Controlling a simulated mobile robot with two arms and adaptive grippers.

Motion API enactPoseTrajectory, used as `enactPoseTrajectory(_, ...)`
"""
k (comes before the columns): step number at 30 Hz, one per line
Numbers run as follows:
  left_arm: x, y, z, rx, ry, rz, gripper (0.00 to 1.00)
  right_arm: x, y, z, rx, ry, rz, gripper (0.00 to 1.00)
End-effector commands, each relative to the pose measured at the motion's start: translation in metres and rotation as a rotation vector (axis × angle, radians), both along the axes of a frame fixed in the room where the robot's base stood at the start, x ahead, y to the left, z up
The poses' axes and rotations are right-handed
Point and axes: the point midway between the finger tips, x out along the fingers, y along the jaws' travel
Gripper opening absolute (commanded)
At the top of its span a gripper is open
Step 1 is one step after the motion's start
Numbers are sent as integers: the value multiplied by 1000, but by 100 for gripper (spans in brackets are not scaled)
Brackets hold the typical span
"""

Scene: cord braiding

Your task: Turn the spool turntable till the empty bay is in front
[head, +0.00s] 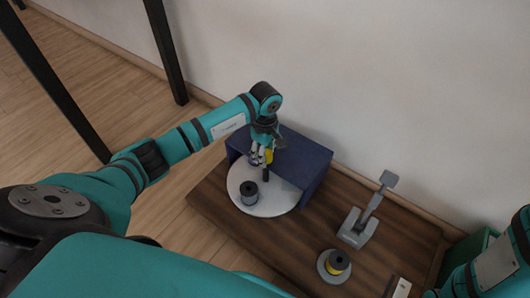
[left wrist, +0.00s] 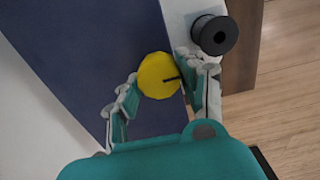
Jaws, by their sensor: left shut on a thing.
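The white round turntable (head: 270,207) sits partly under a dark blue housing (head: 306,156). A grey spool with black ends (head: 249,194) stands on its exposed front left part, and this spool also shows in the left wrist view (left wrist: 215,35). A small dark upright piece (head: 265,174) is by the housing opening. My left gripper (left wrist: 157,76) is shut on a round yellow knob (left wrist: 157,82) with a black mark, at the housing. The knob is partly hidden by the fingers in the head view (head: 269,156). The covered part of the turntable is hidden. My right gripper is out of view.
A brown wooden table (head: 212,222) stands against a pale wall. A green box (head: 470,250) is by my right arm.

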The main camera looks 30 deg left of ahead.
Motion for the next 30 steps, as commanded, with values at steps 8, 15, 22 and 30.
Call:
enactPoseTrajectory(8, 0, 0, 0, 0, 0, 0, 0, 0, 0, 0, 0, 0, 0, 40)
enactPoseTrajectory(15, 0, 1, 1, 1, 0, -14, 0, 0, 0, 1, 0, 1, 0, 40)
enactPoseTrajectory(22, -1, 4, 1, 2, 1, -71, 0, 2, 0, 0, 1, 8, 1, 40)
enactPoseTrajectory(30, -3, 10, 1, 3, 1, -185, 0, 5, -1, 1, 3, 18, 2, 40)
